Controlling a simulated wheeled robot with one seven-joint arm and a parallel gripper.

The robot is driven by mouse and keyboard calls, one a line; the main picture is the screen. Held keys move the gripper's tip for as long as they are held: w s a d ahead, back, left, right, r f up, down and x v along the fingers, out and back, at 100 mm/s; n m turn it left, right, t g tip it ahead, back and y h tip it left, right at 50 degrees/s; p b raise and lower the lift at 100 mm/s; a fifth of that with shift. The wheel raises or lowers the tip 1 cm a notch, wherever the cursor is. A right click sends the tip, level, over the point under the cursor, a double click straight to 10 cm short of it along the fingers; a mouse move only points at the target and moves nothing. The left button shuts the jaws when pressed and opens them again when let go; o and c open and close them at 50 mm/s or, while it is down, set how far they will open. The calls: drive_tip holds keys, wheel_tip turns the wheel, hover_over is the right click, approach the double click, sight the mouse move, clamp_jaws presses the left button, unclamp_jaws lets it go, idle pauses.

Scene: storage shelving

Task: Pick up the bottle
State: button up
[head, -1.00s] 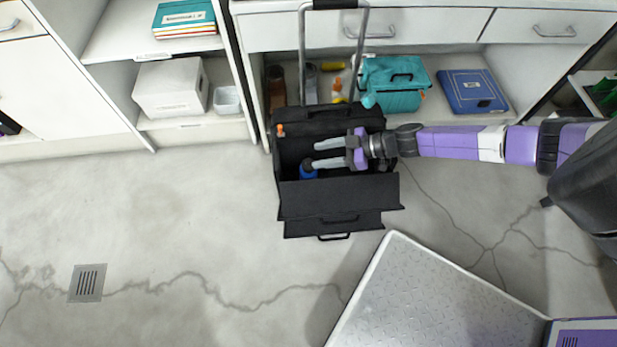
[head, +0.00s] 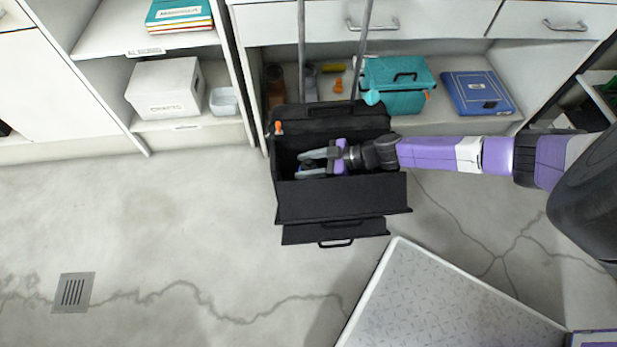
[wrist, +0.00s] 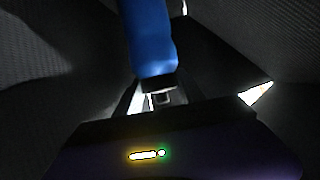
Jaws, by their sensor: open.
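A blue bottle (head: 308,163) is inside the open black tool case (head: 340,200). It is mostly hidden by my fingers in the head view. My gripper (head: 303,165) reaches into the case from the right, with its two grey fingers apart around the blue bottle. In the wrist view a blue bottle body (wrist: 152,40) with a dark end stands just in front of the gripper palm. The fingers there are dark, and I cannot tell whether they touch it.
The case walls stand close around my gripper. An orange item (head: 278,127) sits at the case's left side. Behind are shelves with a teal bag (head: 395,95), a blue box (head: 476,92) and a white box (head: 165,90). The floor at left is clear.

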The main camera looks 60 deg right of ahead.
drive_tip(key=shift+x, duration=1.1)
clamp_jaws()
drive_tip(key=shift+r, duration=0.2)
wheel_tip(320, 180, up, 20)
drive_tip(key=p, duration=0.8)
drive_tip(key=shift+f, duration=0.15)
drive_tip(key=shift+p, duration=0.3)
